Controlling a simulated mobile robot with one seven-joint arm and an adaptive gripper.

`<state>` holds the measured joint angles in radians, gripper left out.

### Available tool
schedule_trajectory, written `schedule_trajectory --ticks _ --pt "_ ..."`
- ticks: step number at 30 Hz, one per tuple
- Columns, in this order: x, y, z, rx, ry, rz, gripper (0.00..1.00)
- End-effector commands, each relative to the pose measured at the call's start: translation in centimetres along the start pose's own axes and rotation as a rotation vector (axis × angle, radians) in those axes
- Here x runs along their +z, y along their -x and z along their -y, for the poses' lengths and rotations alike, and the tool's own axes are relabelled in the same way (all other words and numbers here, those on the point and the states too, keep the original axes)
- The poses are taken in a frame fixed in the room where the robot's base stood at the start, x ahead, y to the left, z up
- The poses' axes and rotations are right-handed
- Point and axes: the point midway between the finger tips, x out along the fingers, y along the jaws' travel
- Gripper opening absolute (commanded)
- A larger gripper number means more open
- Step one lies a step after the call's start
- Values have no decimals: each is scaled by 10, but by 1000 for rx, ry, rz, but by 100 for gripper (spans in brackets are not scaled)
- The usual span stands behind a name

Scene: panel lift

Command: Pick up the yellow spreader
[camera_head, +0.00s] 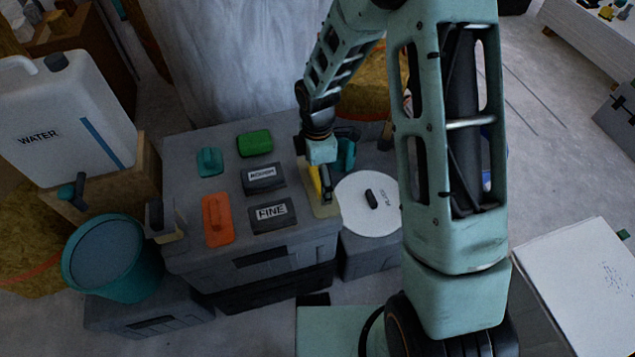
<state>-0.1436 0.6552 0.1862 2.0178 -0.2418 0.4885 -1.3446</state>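The yellow spreader (329,210) lies near the right edge of the grey toolbox top (184,247). It shows as a dull yellow plate with a brighter yellow part above it. My gripper (325,190) points down over this spreader, with its dark fingers at the bright yellow part. The gripper and arm hide much of the spreader. I cannot tell whether the fingers are closed on it or only beside it.
An orange spreader (217,222), a teal tool (210,162), a green pad (254,143) and dark blocks, one marked FINE (272,214), share the toolbox top. A white disc (352,218) is close right. A teal bucket (112,262) and water jug (60,125) stand left.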

Motion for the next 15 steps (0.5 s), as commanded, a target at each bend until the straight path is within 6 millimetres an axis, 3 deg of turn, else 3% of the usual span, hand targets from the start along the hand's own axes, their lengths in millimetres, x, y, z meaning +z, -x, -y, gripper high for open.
schedule_trajectory --ticks 2,12,15 --pt "0 0 0 0 0 0 86" --pt "0 0 0 0 0 0 48" --pt "0 1 0 1 0 0 48"
